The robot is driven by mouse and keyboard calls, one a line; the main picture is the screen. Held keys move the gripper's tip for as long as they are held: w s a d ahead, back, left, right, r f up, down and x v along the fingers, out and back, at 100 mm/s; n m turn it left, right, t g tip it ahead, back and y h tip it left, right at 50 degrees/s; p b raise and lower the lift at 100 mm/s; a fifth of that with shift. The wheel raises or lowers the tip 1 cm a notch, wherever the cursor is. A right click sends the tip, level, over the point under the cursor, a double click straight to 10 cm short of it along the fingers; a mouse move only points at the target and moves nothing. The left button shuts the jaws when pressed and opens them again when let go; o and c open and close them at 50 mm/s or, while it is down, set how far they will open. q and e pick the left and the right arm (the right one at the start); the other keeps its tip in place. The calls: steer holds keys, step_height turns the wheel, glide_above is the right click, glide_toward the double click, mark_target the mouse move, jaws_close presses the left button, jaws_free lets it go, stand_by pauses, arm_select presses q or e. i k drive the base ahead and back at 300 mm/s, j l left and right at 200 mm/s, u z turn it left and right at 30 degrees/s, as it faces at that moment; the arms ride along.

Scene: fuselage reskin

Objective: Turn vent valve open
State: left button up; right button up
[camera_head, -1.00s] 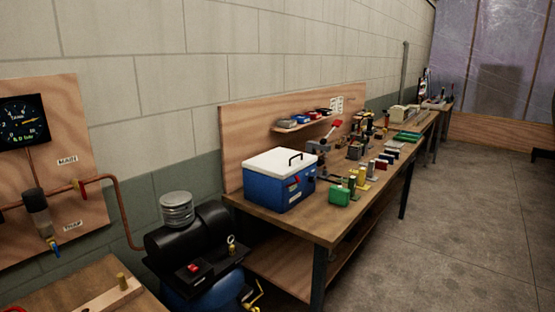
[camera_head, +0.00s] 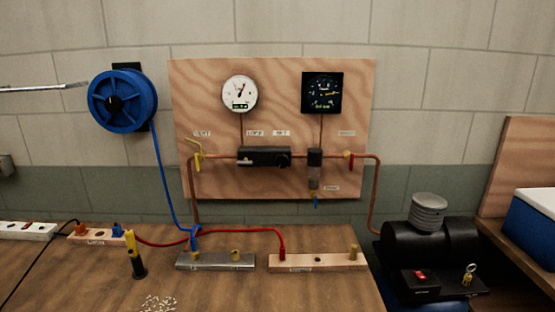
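A plywood panel (camera_head: 220,90) on the wall carries copper piping, gauges and valves. The vent valve with a yellow handle (camera_head: 198,154) is at the panel's left end, below a label that seems to read VENT (camera_head: 202,133). Its handle slants, running from upper left to lower right. A red-handled valve (camera_head: 349,158) is at the right end of the pipe. A round white gauge (camera_head: 239,94) and a square black gauge (camera_head: 322,93) hang above. Neither of my grippers shows in the view.
A wooden bench (camera_head: 90,280) stands below the panel, with a grey manifold block (camera_head: 215,262), a wooden block (camera_head: 320,262) and a yellow-black tool (camera_head: 135,255) on it. A blue hose reel (camera_head: 122,100) hangs left. A black compressor (camera_head: 430,245) stands right.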

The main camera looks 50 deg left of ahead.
mark_target(198, 160)
steer(key=u, duration=2.2)
steer(key=i+l+z, duration=0.15)
steer(key=z, duration=0.25)
